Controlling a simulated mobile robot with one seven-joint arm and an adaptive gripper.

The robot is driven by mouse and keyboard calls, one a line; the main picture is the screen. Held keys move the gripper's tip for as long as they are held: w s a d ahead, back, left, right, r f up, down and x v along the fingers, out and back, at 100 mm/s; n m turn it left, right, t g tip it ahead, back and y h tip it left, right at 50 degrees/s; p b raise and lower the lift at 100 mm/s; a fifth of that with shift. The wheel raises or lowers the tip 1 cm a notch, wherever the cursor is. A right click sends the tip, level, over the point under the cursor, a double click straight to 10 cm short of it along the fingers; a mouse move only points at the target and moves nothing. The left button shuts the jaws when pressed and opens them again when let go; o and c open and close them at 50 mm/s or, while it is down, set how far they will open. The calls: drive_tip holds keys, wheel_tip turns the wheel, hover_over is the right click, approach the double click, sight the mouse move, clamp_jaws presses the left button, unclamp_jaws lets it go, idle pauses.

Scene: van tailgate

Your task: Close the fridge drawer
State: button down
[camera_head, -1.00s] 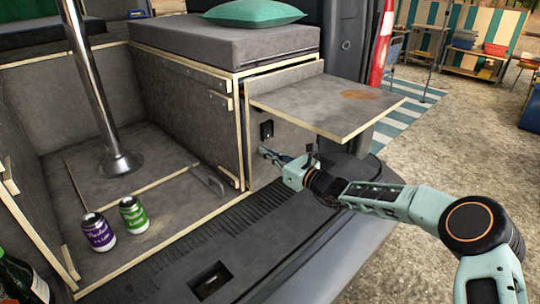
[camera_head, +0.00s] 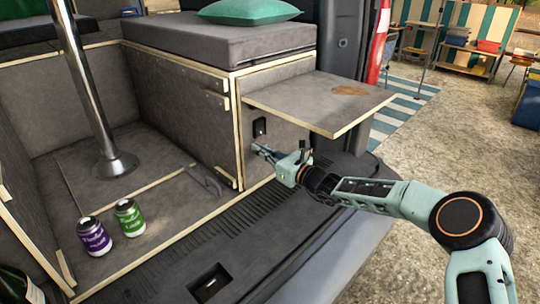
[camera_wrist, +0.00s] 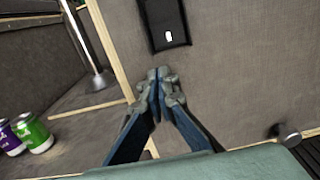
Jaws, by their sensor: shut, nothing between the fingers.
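The fridge drawer's grey front panel (camera_head: 285,135) is on the end of the bench box, below a flap-like board. A black latch plate (camera_head: 260,127) is set in it, and it also shows at the top of the wrist view (camera_wrist: 165,22). My gripper (camera_head: 258,149) is shut and empty, with its tips at the panel just below the latch. In the wrist view its fingertips (camera_wrist: 157,76) meet in front of the panel; I cannot tell whether they touch it. The panel looks about flush with the box edge, but any small gap is hard to make out.
A grey board (camera_head: 325,100) juts out above my gripper. A purple can (camera_head: 94,237) and a green can (camera_head: 130,217) stand on the van floor at left, near a metal post (camera_head: 90,90). Open gravel (camera_head: 460,150) lies to the right.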

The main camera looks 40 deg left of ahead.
drive_tip(key=d, duration=1.2)
drive_tip(key=shift+s, duration=0.2)
